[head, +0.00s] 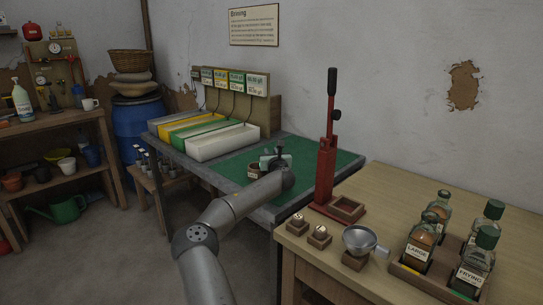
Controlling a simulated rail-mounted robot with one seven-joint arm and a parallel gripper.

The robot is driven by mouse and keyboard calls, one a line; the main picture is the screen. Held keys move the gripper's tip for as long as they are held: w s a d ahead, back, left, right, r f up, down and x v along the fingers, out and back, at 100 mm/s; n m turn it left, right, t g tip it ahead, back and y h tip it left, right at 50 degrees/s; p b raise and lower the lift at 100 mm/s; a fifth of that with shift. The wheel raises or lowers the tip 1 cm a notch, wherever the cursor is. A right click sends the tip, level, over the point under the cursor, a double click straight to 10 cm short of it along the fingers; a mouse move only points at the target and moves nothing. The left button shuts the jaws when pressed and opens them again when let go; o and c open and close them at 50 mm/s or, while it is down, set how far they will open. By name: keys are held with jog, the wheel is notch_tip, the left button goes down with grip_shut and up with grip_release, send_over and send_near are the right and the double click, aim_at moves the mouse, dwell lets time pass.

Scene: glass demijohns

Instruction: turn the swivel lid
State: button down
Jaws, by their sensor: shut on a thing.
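A small brown pot with a pale label (253,171) stands on the green work surface of the grey-edged bench. A pale piece that looks like the swivel lid (267,160) shows at its top, beside my gripper. My gripper (276,161) is at the pot, reaching in from the front right, and is shut on what appears to be this lid. The fingertips and the lid's far parts are small and partly hidden by my wrist, so the lid's exact angle cannot be told.
Long trays (222,141) in white, green and yellow lie behind the pot to the left. A red lever press (326,170) stands close on the right. Labelled bottles (421,241) and a metal funnel (359,238) stand on the wooden table (420,190). Green surface right of my gripper is clear.

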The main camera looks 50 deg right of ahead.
jog(key=n+t+y, duration=0.1)
jog(key=n+t+y+b, duration=0.1)
jog(key=y, duration=0.1)
jog(key=d+n+y+b, duration=0.1)
jog(key=shift+w+t, duration=0.35)
jog(key=shift+t, duration=0.05)
jog(key=shift+w+n+t+y, duration=0.3)
jog(key=shift+n+y, duration=0.45)
jog(key=shift+y, duration=0.35)
jog(key=shift+w+n+t+y, duration=0.2)
jog(key=shift+n+t+y, duration=0.1)
jog(key=shift+n+y, duration=0.65)
jog(key=c, duration=1.2)
grip_release()
jog(key=shift+c, duration=0.2)
jog(key=shift+m, duration=0.3)
